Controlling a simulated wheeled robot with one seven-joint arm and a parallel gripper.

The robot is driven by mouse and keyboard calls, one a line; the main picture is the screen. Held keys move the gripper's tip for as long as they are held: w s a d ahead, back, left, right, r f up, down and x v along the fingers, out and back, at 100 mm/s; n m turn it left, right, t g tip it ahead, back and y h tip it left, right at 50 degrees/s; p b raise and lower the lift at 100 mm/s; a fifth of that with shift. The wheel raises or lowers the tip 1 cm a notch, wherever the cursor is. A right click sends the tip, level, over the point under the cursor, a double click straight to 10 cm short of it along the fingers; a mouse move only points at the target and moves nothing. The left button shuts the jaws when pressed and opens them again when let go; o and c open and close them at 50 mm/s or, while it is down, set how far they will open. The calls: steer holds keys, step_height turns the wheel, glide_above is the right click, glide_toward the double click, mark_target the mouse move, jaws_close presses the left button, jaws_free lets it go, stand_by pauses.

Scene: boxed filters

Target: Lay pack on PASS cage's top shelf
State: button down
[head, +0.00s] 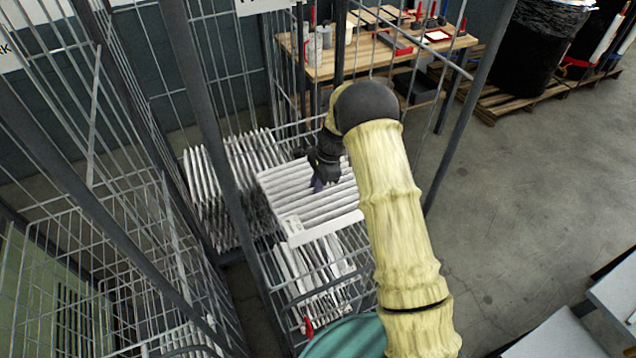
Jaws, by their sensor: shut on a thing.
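A white pleated filter pack (285,183) with a pale front edge lies roughly flat inside a grey wire cage (207,95). My gripper (319,184) is shut on the pack near its middle, with my arm reaching in from the right. The fingertips are dark and small, and my wrist hides part of the pack's right side. Whether the pack touches a shelf under it I cannot tell. A white sign (262,5) hangs at the cage's top, but its words are cut off.
Several white filters stand upright left of the pack (225,185), and more are below it (318,275). Cage posts rise on both sides of my arm. Another wire cage (90,270) stands at left. A workbench (325,68) is behind.

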steer(key=shift+f+b, duration=0.55)
steer(key=shift+f, duration=0.65)
steer(key=shift+f, duration=0.25)
steer(key=c, duration=1.8)
jaws_free()
steer(key=shift+r+p, duration=1.4)
steer(key=shift+r, duration=0.9)
steer(key=shift+o, duration=0.3)
